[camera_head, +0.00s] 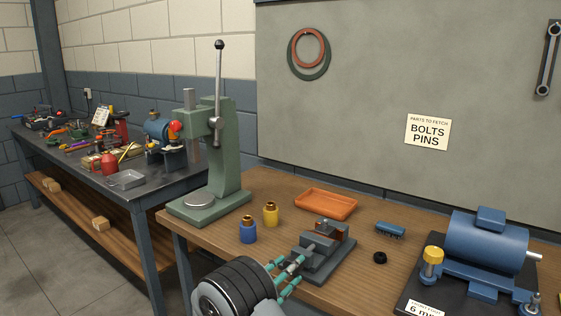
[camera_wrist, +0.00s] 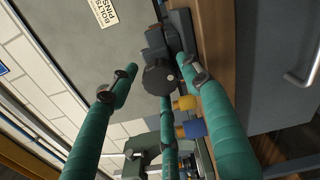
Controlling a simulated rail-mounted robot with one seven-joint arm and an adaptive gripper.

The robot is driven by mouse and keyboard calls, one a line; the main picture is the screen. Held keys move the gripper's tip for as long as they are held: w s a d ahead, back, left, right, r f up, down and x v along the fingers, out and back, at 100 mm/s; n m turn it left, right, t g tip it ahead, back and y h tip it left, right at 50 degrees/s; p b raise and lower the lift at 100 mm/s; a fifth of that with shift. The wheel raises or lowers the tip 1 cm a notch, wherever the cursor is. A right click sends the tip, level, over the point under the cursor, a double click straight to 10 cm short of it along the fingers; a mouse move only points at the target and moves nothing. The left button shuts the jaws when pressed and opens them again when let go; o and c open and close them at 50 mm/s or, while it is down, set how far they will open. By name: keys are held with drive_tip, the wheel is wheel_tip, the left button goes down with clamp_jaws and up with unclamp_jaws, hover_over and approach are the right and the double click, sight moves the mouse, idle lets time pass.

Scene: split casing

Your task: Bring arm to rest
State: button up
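My gripper (camera_head: 293,268) is at the lower middle of the head view, its teal fingers pointing toward the grey vise (camera_head: 322,252) on the wooden bench. In the wrist view the fingers of my gripper (camera_wrist: 158,80) are spread apart, and I see nothing clearly held between them. The vise (camera_wrist: 170,38) shows beyond the fingertips there. The fingers partly overlap the vise's near end in the head view, and I cannot tell whether they touch it.
A blue bottle (camera_head: 248,230) and a yellow bottle (camera_head: 271,214) stand left of the vise. Behind is an orange tray (camera_head: 326,204). A green press (camera_head: 222,170) stands at left, a blue motor (camera_head: 487,248) at right. A small black ring (camera_head: 379,257) lies between vise and motor.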

drive_tip(key=shift+s+a, duration=0.1)
drive_tip(key=shift+a, duration=0.05)
drive_tip(key=shift+v, duration=2.85)
drive_tip(key=shift+n, duration=0.3)
drive_tip(key=p+x, duration=0.1)
drive_tip(key=x, duration=0.5)
